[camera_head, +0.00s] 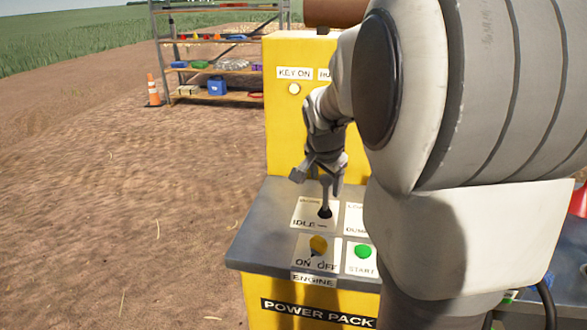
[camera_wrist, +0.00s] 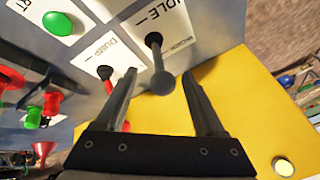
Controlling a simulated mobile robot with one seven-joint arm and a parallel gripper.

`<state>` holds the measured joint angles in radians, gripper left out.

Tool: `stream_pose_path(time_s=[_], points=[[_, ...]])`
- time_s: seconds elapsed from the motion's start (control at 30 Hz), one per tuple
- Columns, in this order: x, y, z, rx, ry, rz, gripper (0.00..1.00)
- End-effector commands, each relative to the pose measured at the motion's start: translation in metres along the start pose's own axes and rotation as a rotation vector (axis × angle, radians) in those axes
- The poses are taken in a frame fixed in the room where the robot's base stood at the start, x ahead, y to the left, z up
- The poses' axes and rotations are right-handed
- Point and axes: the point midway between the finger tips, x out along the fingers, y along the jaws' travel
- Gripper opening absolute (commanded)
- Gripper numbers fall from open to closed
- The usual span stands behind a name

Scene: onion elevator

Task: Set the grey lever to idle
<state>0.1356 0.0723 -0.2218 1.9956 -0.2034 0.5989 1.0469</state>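The grey lever (camera_wrist: 162,82) rises from a dark pivot on the white plate marked IDLE (camera_wrist: 178,12). In the head view the lever (camera_head: 325,194) stands on the top of the yellow power pack, by the IDLE label (camera_head: 303,223). My gripper (camera_head: 318,180) is just above this plate. In the wrist view my gripper (camera_wrist: 160,76) is open, with one finger on each side of the lever's knob and visible gaps to both. The knob appears on the side of the pivot toward the yellow panel; its exact lean is unclear.
A red lever (camera_wrist: 121,96) on the dump plate is close to one finger. The yellow engine knob (camera_head: 318,244) and green start button (camera_head: 363,251) are nearer the front edge. A yellow upright panel (camera_head: 283,140) stands behind. My arm hides the right side of the console.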

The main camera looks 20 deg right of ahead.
Motion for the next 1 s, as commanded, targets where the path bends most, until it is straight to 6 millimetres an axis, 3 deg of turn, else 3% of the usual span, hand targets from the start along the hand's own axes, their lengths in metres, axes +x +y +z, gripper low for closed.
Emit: stream_pose_path(time_s=[0.23, 0.37, 0.8, 1.0], points=[[-0.004, -0.001, -0.002, 0.000, 0.003, -0.004, 0.71], [-0.021, -0.002, -0.003, -0.001, 0.005, -0.007, 0.71], [-0.127, -0.002, -0.002, 0.000, 0.005, -0.007, 0.71], [-0.161, -0.001, -0.001, 0.001, 0.003, -0.005, 0.71]])
